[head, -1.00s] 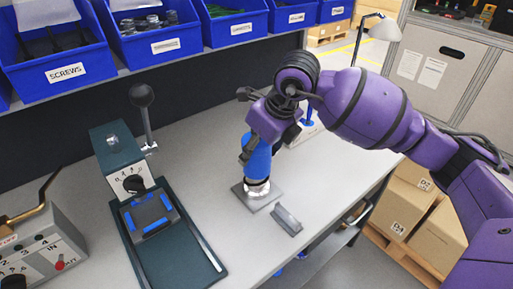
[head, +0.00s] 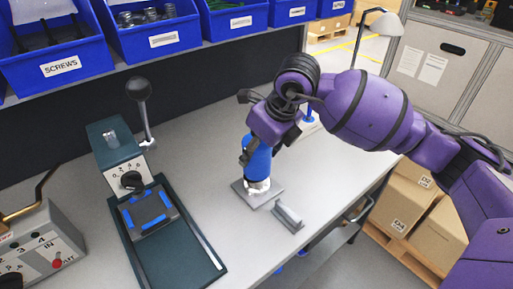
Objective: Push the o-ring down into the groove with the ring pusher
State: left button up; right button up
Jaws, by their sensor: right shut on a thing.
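My right gripper (head: 262,140) comes in from the right and is shut on the blue ring pusher (head: 259,164). The pusher stands about upright over a grey plate (head: 269,197) on the bench. A bright silvery part (head: 258,186), perhaps the housing, shows at the pusher's lower end. I cannot tell whether the two touch. The o-ring and its groove are hidden or too small to see. My left gripper is out of view.
A small grey block (head: 288,216) lies just right of the plate. To the left stand a dark green lever press (head: 116,160) with a tray (head: 178,262), and a grey control box (head: 45,248). Blue bins (head: 150,39) line the shelf behind. The bench's right edge is close.

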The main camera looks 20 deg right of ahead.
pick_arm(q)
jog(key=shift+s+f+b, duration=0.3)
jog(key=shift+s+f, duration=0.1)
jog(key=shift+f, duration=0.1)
pick_arm(e)
jog(key=shift+f, duration=0.75)
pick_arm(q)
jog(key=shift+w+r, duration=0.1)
pick_arm(e)
jog(key=shift+r, duration=0.15)
jog(key=shift+r+p, duration=0.3)
jog(key=shift+r, duration=0.15)
jog(key=shift+r+p, duration=1.9)
jog(key=shift+r, duration=2.35)
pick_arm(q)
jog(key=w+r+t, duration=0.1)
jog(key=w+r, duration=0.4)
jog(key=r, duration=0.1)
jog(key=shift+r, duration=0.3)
pick_arm(e)
jog(key=shift+f, duration=0.1)
